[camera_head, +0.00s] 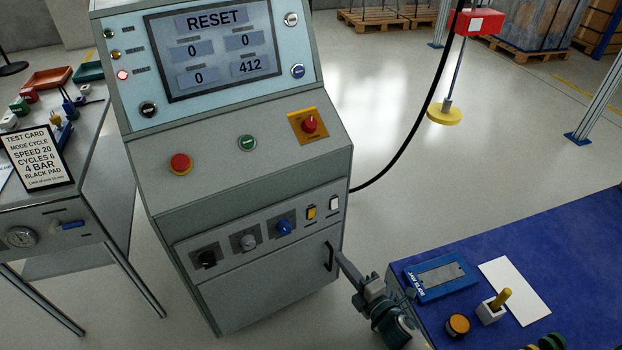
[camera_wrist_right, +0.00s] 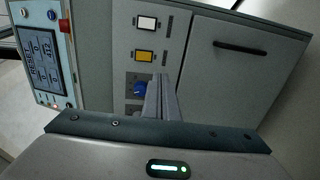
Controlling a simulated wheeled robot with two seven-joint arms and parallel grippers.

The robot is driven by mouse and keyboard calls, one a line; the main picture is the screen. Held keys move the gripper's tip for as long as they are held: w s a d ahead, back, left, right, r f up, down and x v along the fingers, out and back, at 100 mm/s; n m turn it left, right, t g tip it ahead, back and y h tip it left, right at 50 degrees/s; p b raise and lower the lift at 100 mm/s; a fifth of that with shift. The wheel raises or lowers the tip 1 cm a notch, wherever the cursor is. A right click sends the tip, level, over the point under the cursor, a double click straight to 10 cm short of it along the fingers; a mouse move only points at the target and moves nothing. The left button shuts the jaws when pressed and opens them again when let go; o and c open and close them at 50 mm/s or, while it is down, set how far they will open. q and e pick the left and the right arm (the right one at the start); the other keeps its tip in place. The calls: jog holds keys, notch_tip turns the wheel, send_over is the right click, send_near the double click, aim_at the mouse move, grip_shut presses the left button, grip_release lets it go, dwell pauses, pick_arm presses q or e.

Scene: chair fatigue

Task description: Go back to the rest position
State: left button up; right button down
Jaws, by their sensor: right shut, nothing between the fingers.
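My right gripper (camera_head: 345,262) is in front of the lower right of the grey control console (camera_head: 240,190), close to the dark door handle (camera_head: 329,256) in the head view. Its fingers are shut together with nothing between them. In the right wrist view the shut fingers (camera_wrist_right: 161,98) point at the console front, near the blue knob (camera_wrist_right: 143,88). The door handle (camera_wrist_right: 240,48) lies off to the right there, apart from the fingers. My left gripper is not in view.
A blue-topped table (camera_head: 560,255) at the right holds a blue tray (camera_head: 440,277), a white sheet and small parts. A bench at the left carries a test card (camera_head: 36,160). A black cable (camera_head: 425,110) hangs behind the console.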

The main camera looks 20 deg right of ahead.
jog(key=s+f+m+g+h+p, duration=0.2)
jog(key=s+f+m+g, duration=0.1)
jog(key=s+f+m, duration=0.4)
jog(key=s+f+m+g+h+p, duration=0.15)
jog(key=s+f+m, duration=0.25)
jog(key=f, duration=0.6)
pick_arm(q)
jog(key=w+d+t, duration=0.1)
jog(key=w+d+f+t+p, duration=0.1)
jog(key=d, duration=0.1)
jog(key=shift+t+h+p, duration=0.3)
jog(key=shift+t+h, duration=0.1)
pick_arm(e)
jog(key=s+a+f+m+g, duration=0.2)
jog(key=s+f, duration=0.3)
jog(key=s, duration=0.3)
jog(key=s+a+f+m+g, duration=0.2)
jog(key=s+f+m+g, duration=0.2)
jog(key=s, duration=0.5)
notch_tip(320, 180, down, 2)
jog(key=shift+s+m, duration=0.3)
jog(key=shift+m, duration=0.5)
jog(key=shift+w+g+y, duration=0.1)
jog(key=shift+g+y, duration=0.15)
